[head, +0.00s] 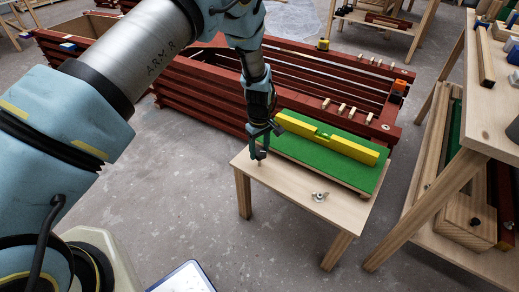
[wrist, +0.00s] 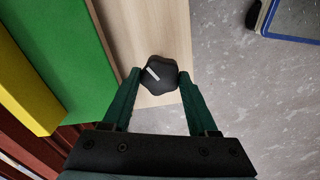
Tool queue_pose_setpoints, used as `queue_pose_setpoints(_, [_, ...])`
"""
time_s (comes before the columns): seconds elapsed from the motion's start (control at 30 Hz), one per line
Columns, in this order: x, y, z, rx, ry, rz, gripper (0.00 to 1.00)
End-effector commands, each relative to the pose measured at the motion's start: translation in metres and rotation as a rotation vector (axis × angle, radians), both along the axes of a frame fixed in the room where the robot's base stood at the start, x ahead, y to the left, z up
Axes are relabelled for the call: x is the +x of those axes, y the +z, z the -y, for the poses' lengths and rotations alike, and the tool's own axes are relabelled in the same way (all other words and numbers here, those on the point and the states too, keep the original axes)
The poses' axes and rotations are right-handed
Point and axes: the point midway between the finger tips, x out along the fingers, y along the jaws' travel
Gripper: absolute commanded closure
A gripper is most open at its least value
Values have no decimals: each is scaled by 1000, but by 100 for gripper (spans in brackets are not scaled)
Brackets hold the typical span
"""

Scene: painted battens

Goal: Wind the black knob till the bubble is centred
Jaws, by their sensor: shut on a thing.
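The black knob (wrist: 158,78), lobed with a white mark across its top, sits at the edge of the wooden table. My gripper (wrist: 160,75) is shut on the knob, one finger on each side of it. In the head view my gripper (head: 258,156) reaches down to the table's left corner and mostly hides the knob. A yellow spirit level (head: 350,147) lies along the green board (head: 310,158) on the table. Its vial (head: 323,134) shows as a small green patch near the middle; the bubble is too small to tell. The level also shows in the wrist view (wrist: 28,88).
A metal wing nut (head: 320,197) lies on the bare front of the wooden table (head: 285,192). Stacked dark red battens (head: 195,88) stand behind the table. A wooden bench (head: 485,125) is at the right. Grey floor is free in front.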

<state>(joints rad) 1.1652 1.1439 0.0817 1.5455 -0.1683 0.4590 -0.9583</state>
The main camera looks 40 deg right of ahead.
Motion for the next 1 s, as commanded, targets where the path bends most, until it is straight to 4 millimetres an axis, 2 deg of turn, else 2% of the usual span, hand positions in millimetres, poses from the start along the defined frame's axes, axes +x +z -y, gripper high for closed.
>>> queue_pose_setpoints(0.27, [0, 0, 0, 0, -39, -1, 97])
queue_pose_setpoints(0.47, [0, 0, 0, 0, -145, 0, 97])
queue_pose_setpoints(1.0, [0, 0, 0, 0, -641, 0, 97])
